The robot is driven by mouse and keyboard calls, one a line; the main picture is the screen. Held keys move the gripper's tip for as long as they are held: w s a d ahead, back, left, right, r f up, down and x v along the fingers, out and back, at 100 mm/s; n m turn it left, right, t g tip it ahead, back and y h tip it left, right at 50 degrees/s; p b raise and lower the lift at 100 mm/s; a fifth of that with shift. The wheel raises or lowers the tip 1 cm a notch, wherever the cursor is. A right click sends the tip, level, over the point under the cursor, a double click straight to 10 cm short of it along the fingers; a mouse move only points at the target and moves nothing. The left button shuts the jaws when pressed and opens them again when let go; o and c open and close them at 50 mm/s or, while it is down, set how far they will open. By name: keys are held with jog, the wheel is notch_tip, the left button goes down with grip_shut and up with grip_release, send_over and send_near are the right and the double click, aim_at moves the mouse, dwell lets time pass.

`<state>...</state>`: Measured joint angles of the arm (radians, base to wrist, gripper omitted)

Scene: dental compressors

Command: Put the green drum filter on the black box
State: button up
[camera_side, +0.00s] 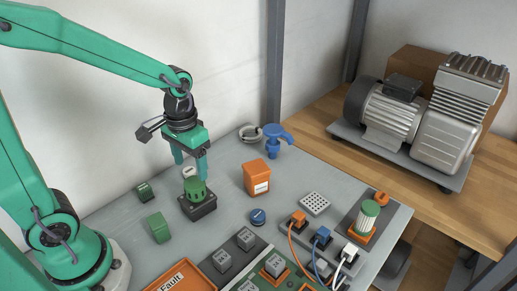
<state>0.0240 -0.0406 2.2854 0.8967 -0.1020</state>
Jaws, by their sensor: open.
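The green drum filter (195,186) stands upright and appears to rest on the black box (199,208), near the middle of the grey bench. My gripper (190,169) points down just above the drum, with its teal fingers apart. The right fingertip is close to the drum's upper right; I cannot tell whether it touches. The black box's top is mostly covered by the drum.
A blue valve (273,143) stands behind. Cables and modules fill the front right. A compressor (410,115) sits on the wooden table.

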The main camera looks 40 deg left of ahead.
aim_at(190, 184)
jog(key=shift+r, duration=2.3)
jog(key=s+r+m+t, duration=0.1)
jog(key=s+r+t, duration=0.4)
jog(key=s+r, duration=0.1)
jog(key=shift+s+a+r+t, duration=0.15)
jog(key=shift+s+a+t, duration=0.2)
jog(key=shift+s, duration=0.4)
